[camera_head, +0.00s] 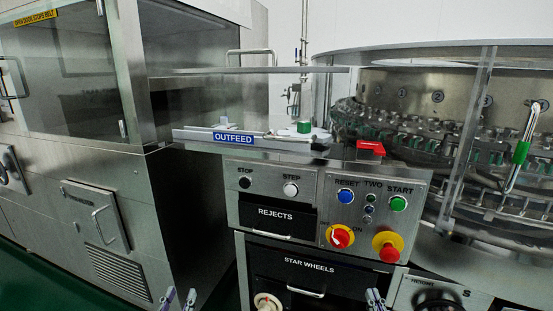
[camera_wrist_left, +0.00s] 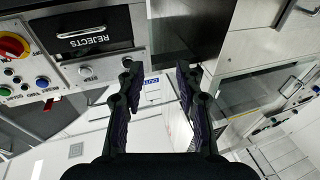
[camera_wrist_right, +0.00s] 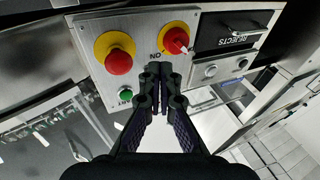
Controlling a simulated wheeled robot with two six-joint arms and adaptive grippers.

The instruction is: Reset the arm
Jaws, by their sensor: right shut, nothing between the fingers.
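My left gripper (camera_head: 178,299) shows at the bottom edge of the head view, in front of the dark gap left of the control panel. In the left wrist view (camera_wrist_left: 158,75) its fingers are apart with nothing between them. My right gripper (camera_head: 375,300) shows at the bottom edge, below the red emergency button. In the right wrist view (camera_wrist_right: 158,70) its fingertips are together and empty, apart from the panel as far as I can tell. The rest of both arms is out of the head view.
The control panel (camera_head: 372,180) has a blue button (camera_head: 346,196), a green START button (camera_head: 398,203), a red-yellow switch (camera_head: 340,236) and a red emergency button (camera_head: 388,247). REJECTS (camera_head: 277,216) and STAR WHEELS (camera_head: 309,267) drawers have protruding handles. A steel cabinet (camera_head: 170,200) stands left.

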